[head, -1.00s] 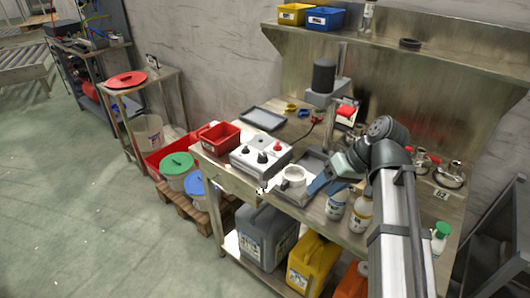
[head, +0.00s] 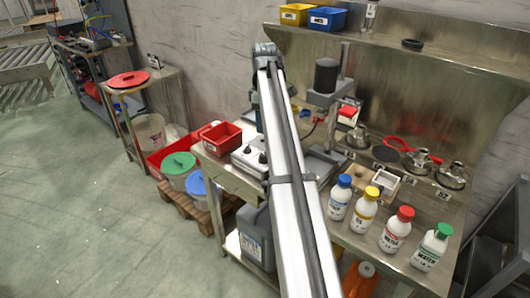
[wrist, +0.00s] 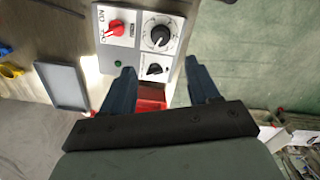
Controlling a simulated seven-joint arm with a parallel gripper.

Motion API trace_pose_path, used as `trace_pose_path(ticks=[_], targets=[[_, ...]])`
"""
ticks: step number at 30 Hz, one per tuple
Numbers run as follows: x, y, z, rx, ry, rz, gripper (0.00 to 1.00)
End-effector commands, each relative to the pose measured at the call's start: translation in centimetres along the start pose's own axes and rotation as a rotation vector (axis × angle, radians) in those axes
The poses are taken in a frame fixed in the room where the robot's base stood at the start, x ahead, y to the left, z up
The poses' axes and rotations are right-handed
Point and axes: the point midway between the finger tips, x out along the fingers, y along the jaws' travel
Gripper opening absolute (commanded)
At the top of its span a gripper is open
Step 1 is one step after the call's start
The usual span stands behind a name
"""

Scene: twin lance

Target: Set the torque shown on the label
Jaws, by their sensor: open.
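A light grey control box stands on the bench. In the head view my arm hides part of the box (head: 243,158). In the wrist view it shows a red knob (wrist: 115,28) beside ON lettering, a large black dial knob (wrist: 159,36), a smaller black knob (wrist: 154,69) and a green light (wrist: 118,63). My gripper (wrist: 160,76) is open and empty above the box's edge, its blue fingers apart and clear of the knobs. No torque label is readable. In the head view my arm mostly hides the gripper.
A red bin (head: 220,134) stands beside the box; part of it shows between my fingers. A grey tray (wrist: 64,84) lies nearby. A back shelf (head: 440,55) overhangs the bench.

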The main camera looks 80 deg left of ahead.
Motion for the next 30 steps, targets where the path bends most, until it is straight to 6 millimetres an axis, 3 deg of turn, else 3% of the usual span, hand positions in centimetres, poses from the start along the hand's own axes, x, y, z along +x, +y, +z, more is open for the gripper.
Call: trace_pose_path(ticks=[18, 24, 30], targets=[[10.2, -0.1, 0.1, 0.003, 0.002, -0.002, 0.60], [12.1, -0.1, 0.1, 0.003, 0.002, -0.002, 0.60], [12.7, -0.1, 0.1, 0.003, 0.002, -0.001, 0.60]])
